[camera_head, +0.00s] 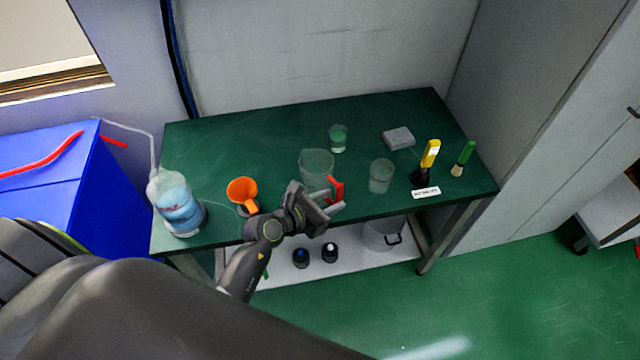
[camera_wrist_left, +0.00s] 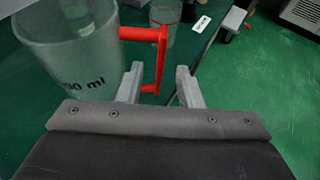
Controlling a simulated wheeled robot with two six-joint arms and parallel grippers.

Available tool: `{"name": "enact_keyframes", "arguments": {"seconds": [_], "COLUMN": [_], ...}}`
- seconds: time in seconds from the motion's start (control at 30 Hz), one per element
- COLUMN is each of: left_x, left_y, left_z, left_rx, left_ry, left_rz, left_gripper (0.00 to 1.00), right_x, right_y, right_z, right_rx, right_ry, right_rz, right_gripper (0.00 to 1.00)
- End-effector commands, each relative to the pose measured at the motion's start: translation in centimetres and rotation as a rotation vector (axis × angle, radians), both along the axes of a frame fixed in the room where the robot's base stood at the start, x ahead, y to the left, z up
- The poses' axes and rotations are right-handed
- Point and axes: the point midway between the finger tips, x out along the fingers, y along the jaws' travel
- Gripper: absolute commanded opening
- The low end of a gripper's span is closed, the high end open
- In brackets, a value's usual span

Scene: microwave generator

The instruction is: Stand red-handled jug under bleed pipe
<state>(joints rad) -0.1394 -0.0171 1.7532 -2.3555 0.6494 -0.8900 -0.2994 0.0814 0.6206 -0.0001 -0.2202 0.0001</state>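The clear jug (camera_head: 314,166) with a red handle (camera_head: 337,188) stands upright near the middle of the green table. In the left wrist view the jug (camera_wrist_left: 70,48) is at upper left with "ml" lettering on its wall, and its red handle (camera_wrist_left: 161,55) points right. My left gripper (camera_head: 335,201) is at the table's front edge beside the handle. In the left wrist view my left gripper (camera_wrist_left: 160,75) is open, with the handle's upright bar between its fingertips and gaps on both sides. I cannot pick out the bleed pipe for certain. My right gripper is out of view.
On the table (camera_head: 240,150) are a bottle of blue liquid (camera_head: 178,205), an orange funnel (camera_head: 242,191), two clear beakers (camera_head: 338,138) (camera_head: 381,176), a grey block (camera_head: 398,138), a yellow-handled tool (camera_head: 430,153) and a green brush (camera_head: 466,155). A blue box (camera_head: 70,195) with red pipes stands left.

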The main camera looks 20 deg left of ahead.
Motion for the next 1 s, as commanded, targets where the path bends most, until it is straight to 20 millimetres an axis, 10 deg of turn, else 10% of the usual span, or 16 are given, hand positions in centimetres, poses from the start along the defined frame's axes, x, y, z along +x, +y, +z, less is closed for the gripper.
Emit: {"name": "enact_keyframes", "arguments": {"seconds": [0.6, 0.83, 1.0], "left_x": [3.1, 3.1, 3.1], "left_y": [-1.5, -1.5, -1.5], "left_z": [-1.5, -1.5, -1.5], "left_rx": [0.0, 0.0, 0.0], "left_ry": [0.001, 0.001, 0.001], "left_rz": [0.001, 0.001, 0.001], "left_gripper": [0.33, 0.03, 0.0], "right_x": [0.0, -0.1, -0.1], "right_y": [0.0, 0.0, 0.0], "right_z": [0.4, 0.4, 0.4], "right_rx": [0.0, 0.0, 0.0], "right_ry": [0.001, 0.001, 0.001], "right_rz": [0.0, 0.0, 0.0], "right_gripper": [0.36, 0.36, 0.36]}}
